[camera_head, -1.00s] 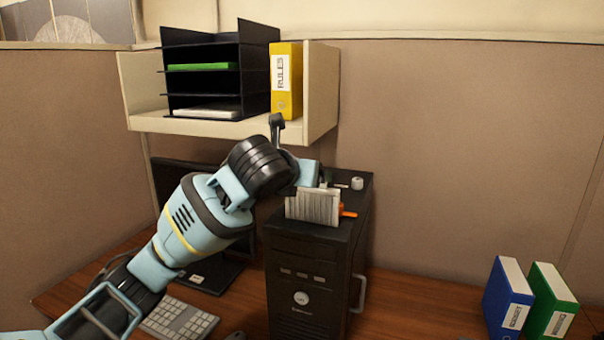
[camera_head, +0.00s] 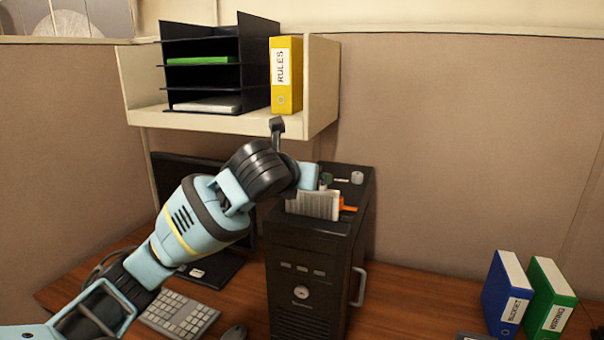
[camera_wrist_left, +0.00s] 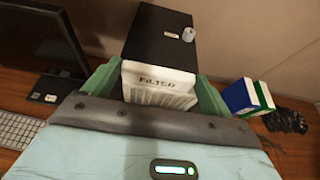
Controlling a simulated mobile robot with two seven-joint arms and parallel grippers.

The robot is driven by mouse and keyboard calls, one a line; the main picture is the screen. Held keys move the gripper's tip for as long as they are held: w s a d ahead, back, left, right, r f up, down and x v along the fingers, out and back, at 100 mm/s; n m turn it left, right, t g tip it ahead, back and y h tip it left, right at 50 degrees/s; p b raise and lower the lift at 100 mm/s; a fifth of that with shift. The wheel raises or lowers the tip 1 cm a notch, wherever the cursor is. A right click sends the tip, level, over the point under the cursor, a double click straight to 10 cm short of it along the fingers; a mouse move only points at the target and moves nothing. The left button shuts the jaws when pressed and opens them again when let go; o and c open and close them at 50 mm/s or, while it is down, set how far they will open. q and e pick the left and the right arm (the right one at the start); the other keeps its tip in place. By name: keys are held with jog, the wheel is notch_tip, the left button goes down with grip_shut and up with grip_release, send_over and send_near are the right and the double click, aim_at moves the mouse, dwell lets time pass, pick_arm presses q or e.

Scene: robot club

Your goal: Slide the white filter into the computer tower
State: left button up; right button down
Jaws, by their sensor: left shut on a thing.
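The white filter (camera_head: 313,205) stands upright at the top of the black computer tower (camera_head: 310,262), near its front edge. Its lower part seems to be sunk into the tower's top, but the slot itself is hidden. My left gripper (camera_head: 322,184) is above and behind the filter, shut on it. In the left wrist view the filter (camera_wrist_left: 160,86), lettered "FILTER", sits between the green fingers of the gripper (camera_wrist_left: 156,82). The tower's black top (camera_wrist_left: 158,38) shows beyond it. My right gripper is not in view.
A shelf (camera_head: 318,90) with a yellow binder (camera_head: 287,75) hangs above. A keyboard (camera_head: 180,316) and monitor (camera_head: 185,170) are left; blue (camera_head: 507,295) and green binders (camera_head: 550,300) stand right.

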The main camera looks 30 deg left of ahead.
aim_at(305, 194)
pick_arm(q)
jog(key=shift+f, duration=2.3)
dwell(1.7)
jog(key=o, duration=1.1)
jog(key=shift+r, duration=0.1)
notch_tip(305, 194, up, 7)
dwell(0.6)
jog(key=shift+f, duration=0.2)
dwell(0.6)
